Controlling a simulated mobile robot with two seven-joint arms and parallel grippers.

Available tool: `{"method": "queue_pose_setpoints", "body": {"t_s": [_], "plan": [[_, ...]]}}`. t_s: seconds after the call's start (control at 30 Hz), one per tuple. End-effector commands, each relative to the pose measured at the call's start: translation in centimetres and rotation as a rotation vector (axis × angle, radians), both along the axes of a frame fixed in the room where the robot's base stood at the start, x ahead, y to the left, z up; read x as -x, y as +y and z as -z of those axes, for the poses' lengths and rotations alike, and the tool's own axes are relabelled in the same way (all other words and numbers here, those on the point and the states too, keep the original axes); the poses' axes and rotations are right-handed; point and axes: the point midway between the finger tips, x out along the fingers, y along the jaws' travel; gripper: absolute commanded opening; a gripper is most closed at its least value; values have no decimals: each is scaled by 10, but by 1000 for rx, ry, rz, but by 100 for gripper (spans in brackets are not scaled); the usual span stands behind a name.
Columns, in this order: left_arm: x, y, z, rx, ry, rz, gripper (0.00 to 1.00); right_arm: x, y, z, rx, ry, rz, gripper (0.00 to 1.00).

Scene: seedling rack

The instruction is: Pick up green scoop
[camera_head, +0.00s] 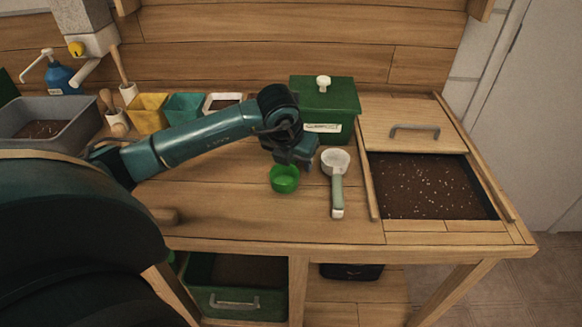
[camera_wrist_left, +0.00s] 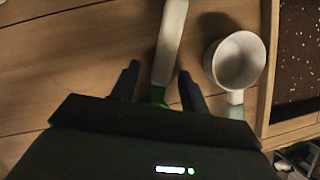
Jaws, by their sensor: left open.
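The green scoop (camera_head: 285,179) lies on the wooden bench, its round green bowl showing just below my left gripper in the head view. In the left wrist view its pale handle (camera_wrist_left: 171,40) runs up from between the fingers, and only a sliver of green shows by the gripper body. My left gripper (camera_head: 297,160) is open above the scoop, with one finger on each side of the handle in the wrist view (camera_wrist_left: 159,80). Contact cannot be told. The handle is hidden behind the gripper in the head view. My right gripper is not in view.
A white scoop (camera_head: 335,162) with a pale green handle lies close to the right; its cup also shows in the wrist view (camera_wrist_left: 238,60). A green lidded box (camera_head: 325,95) stands behind. A soil bin (camera_head: 425,185) is set in at right. The front bench is clear.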

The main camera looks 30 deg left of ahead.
Motion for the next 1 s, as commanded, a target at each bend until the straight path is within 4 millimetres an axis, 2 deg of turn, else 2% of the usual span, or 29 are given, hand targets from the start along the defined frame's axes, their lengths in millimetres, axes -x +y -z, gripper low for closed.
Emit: {"method": "queue_pose_setpoints", "body": {"t_s": [0.2,0.73,1.0], "plan": [[0,0,1,0,-1,0,45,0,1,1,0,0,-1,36],[0,0,0,0,-1,-1,1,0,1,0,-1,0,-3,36],[-1,0,0,0,-2,-1,0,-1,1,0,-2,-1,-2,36]]}}
